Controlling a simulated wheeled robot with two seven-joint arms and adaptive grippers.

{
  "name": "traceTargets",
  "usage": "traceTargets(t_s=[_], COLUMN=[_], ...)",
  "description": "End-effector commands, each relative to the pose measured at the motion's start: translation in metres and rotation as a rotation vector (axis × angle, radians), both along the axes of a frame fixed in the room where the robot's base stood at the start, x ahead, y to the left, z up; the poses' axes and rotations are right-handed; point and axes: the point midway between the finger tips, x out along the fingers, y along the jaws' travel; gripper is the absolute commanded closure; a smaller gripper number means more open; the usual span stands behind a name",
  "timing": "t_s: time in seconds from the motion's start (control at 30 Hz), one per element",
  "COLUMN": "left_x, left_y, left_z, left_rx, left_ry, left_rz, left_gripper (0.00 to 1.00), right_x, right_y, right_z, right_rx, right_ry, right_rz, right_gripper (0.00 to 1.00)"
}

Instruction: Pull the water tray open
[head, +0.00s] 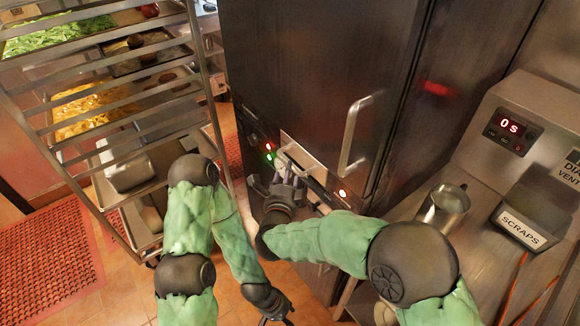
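The tall steel cabinet (310,60) stands in the middle, with a large vertical handle (355,135) on its door. Below the door is a narrow front strip with small red and green lights and a pale metal panel (298,152), which seems to be the water tray's front. My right gripper (288,180) is right at this panel and hides part of it. I cannot tell whether its fingers touch or hold anything there. My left gripper (276,318) hangs low at the bottom edge, mostly cut off, away from the cabinet.
A wheeled rack (200,75) with several food trays stands at left, close to my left arm. At right is a steel counter with a metal cup (443,205), a SCRAPS bin (530,215) and a timer reading 0s (509,127). A red mat (45,262) lies on the tiled floor.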

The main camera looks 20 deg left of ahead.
Motion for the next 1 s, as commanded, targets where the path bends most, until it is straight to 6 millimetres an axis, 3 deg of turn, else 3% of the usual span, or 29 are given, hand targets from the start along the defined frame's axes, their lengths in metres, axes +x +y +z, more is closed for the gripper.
traceTargets(t_s=[0.1,0.3,0.73,0.9,1.0], left_x=[0.000,0.000,0.000,0.000,0.000], left_y=[0.000,0.000,0.000,0.000,0.000], left_z=[-0.006,-0.010,-0.011,-0.011,-0.011], left_rx=[0.000,0.000,0.000,0.000,0.000], left_ry=[0.000,0.000,-0.001,-0.001,-0.001], left_rz=[0.000,0.000,0.000,0.000,0.000], left_gripper=[0.60,0.60,0.60,0.60,0.60], right_x=[0.021,0.043,0.051,0.051,0.051], right_y=[0.002,0.006,0.007,0.007,0.007], right_z=[-0.005,-0.008,-0.007,-0.007,-0.007], right_rx=[0.001,-0.001,-0.001,-0.001,-0.001], right_ry=[0.001,0.002,0.001,0.001,0.001], right_rz=[-0.001,0.000,0.002,0.002,0.001], right_gripper=[0.49,0.49,0.49,0.97,1.00])
